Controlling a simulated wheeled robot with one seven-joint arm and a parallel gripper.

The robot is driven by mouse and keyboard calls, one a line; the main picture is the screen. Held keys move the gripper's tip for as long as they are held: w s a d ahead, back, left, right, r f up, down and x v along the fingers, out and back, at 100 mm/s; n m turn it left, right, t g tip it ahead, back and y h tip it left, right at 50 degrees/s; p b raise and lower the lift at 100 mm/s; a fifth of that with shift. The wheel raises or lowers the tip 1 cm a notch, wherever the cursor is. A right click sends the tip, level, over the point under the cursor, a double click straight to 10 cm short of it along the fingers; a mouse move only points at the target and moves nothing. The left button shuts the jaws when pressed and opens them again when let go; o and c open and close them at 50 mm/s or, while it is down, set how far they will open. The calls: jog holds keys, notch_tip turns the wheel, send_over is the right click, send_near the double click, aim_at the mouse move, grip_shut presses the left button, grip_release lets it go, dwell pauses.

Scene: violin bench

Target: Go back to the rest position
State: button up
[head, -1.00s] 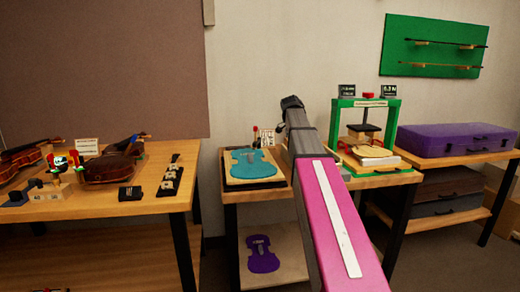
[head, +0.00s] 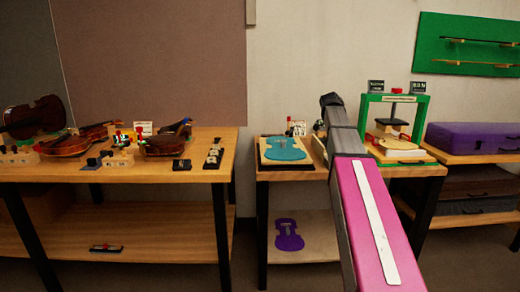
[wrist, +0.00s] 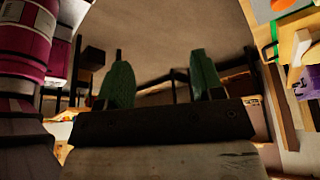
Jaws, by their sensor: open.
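My gripper shows in the wrist view (wrist: 160,85) as two green fingers, set wide apart with nothing between them. In the head view my pink and grey arm reaches up and away through the right half of the picture, in front of the gap between the middle bench and the green press. The gripper itself cannot be made out in the head view.
The left bench (head: 120,170) carries violins (head: 75,144) and small tools. The middle bench (head: 290,174) holds a blue violin-shaped plate (head: 284,149). The green press (head: 421,112) stands behind my arm's right side. A purple case (head: 475,136) lies farther right.

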jog(key=s+a+f+n+y, duration=0.1)
jog(key=s+a+f+n, duration=0.4)
jog(key=f, duration=0.8)
jog(key=s+a+f+n+t+y, duration=0.1)
jog(key=s+a+f+n, duration=0.4)
jog(key=s+f+n, duration=0.4)
jog(key=s+a+f+n+t+y, duration=0.1)
jog(key=s+a+f+n, duration=0.4)
jog(key=f+n, duration=0.5)
notch_tip(320, 180, down, 8)
jog(key=shift+s+n+y, duration=0.3)
jog(key=shift+s, duration=0.85)
